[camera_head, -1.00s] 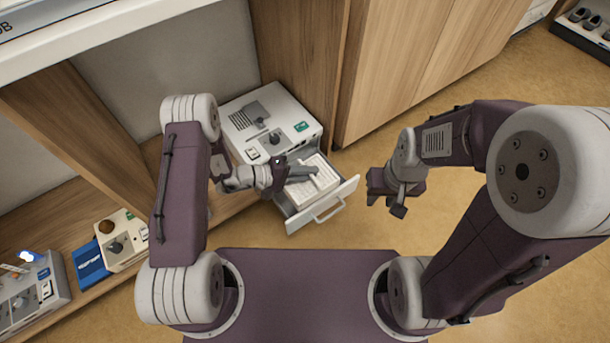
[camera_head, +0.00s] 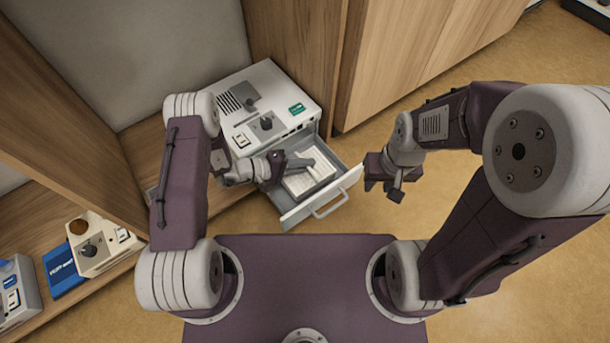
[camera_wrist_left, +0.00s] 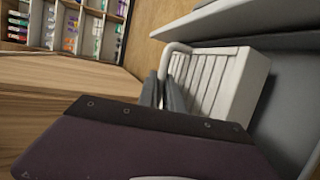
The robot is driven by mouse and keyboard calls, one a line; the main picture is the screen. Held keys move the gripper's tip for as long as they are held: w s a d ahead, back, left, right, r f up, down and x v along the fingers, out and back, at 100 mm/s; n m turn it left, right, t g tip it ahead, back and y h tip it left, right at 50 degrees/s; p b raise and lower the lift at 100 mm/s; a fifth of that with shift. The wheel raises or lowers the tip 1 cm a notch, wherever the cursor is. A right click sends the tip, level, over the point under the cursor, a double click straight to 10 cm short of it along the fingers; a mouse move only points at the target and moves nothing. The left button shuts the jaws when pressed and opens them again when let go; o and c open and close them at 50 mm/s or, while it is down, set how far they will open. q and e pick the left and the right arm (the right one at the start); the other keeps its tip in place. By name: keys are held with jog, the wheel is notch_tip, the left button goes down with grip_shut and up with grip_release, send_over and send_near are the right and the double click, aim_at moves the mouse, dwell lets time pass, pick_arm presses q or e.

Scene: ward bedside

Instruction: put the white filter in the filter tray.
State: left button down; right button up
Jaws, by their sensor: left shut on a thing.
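The white filter (camera_head: 299,184) is a pale ribbed block over the left part of the pulled-out filter tray (camera_head: 346,186), which has a grey inside and a white front with a handle. In the left wrist view, the filter (camera_wrist_left: 229,88) shows its ribs close up beside a tray wall. I cannot tell whether the filter touches the tray floor. My right gripper (camera_head: 383,189) is open and empty, to the right of the tray.
The white machine (camera_head: 285,85) with a knob and green label stands behind the tray, beside wooden cabinet doors (camera_head: 400,55). A beige device (camera_head: 105,245) and blue box (camera_head: 62,270) sit on the lower left shelf. The floor at right is clear.

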pick_arm(q)
notch_tip(320, 180, down, 4)
jog(key=b, duration=0.3)
jog(key=shift+r+p, duration=0.25)
jog(key=shift+p, duration=0.05)
jog(key=c, duration=1.9)
grip_release()
jog(key=shift+f, duration=0.2)
jog(key=o, duration=0.4)
jog(key=shift+a+r+p, duration=0.3)
jog(key=shift+r+p, duration=0.05)
jog(key=shift+r, duration=0.05)
jog(key=p+v, duration=0.6)
jog(key=v, duration=0.4)
jog(key=s+a+r+m+g+y, duration=0.35)
jog(key=s+r+g+y, duration=0.4)
jog(key=s+r, duration=0.3)
jog(key=a+r+m+t+y, duration=0.1)
jog(key=a+r+t+y, duration=0.3)
jog(key=r, duration=0.4)
jog(key=shift+s+a+r+y, duration=0.35)
jog(key=shift+a+y, duration=0.2)
jog(key=shift+y, duration=0.4)
